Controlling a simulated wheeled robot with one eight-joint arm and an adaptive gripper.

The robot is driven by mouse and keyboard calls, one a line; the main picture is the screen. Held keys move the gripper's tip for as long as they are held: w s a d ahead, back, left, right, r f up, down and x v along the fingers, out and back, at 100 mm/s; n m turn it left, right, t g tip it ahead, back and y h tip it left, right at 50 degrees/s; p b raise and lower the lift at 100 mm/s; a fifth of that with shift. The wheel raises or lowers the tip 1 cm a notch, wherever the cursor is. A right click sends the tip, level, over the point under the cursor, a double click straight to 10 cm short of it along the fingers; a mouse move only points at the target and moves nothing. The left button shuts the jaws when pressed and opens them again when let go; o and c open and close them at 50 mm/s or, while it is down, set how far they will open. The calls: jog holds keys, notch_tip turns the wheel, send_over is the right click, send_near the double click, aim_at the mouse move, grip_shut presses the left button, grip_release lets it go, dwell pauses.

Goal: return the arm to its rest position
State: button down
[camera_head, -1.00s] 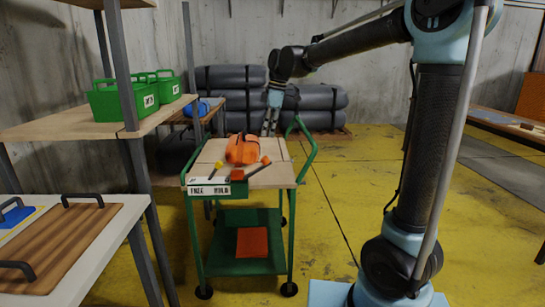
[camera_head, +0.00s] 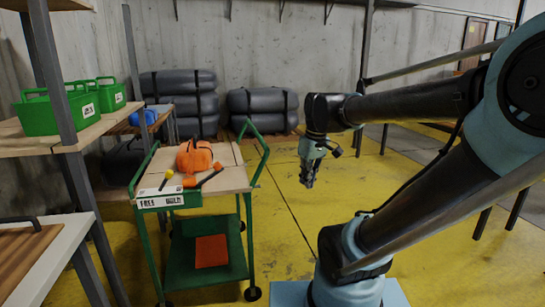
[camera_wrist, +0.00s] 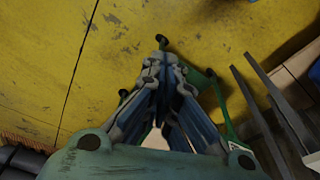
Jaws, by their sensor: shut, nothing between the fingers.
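My gripper (camera_head: 309,175) hangs in the air to the right of the green cart, pointing down over the yellow floor. Its fingers are together and empty. In the wrist view my gripper (camera_wrist: 160,45) points toward the yellow floor, with part of the green cart (camera_wrist: 222,105) behind and to the right of the fingers. My arm reaches in from the right side of the head view, with its elbow high at the right edge.
The green cart (camera_head: 183,234) has a wooden top bearing an orange bag (camera_head: 194,156) and orange-headed tools. Shelves with green crates (camera_head: 50,110) stand at the left. Rolled grey boats (camera_head: 263,103) are stacked by the wall. Yellow floor (camera_head: 285,215) is clear right of the cart.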

jog(key=s+d+f+m+h, duration=0.1)
jog(key=s+d+f+m, duration=0.5)
jog(key=s+f, duration=0.3)
notch_tip(320, 180, down, 2)
jog(key=shift+s+d+m+t, duration=0.3)
jog(key=shift+d, duration=0.55)
